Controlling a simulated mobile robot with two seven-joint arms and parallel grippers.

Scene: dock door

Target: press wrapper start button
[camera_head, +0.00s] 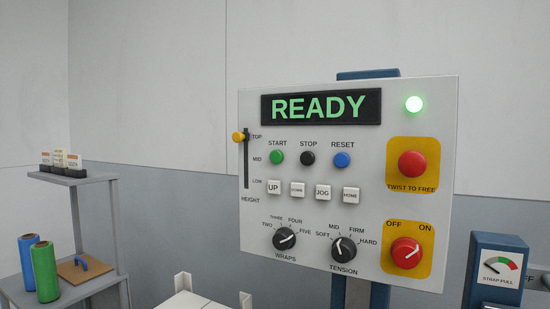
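A light grey control panel (345,265) fills the middle and right of the head view. Its green START button (277,157) is at the upper left, just under the word START. The black STOP button (308,158) and the blue RESET button (342,159) are to its right. The display (321,107) reads READY in green, and a green lamp (413,104) is lit beside it. The yellow height slider knob (239,137) is at TOP. Neither of my grippers is in view, and nothing covers the buttons.
A red emergency button (412,163) and a red OFF/ON switch (406,252) are on the panel's right. A blue strap-pull gauge box (497,268) stands at the lower right. A grey shelf (92,180) with blue (28,262) and green (45,272) rolls is at left.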

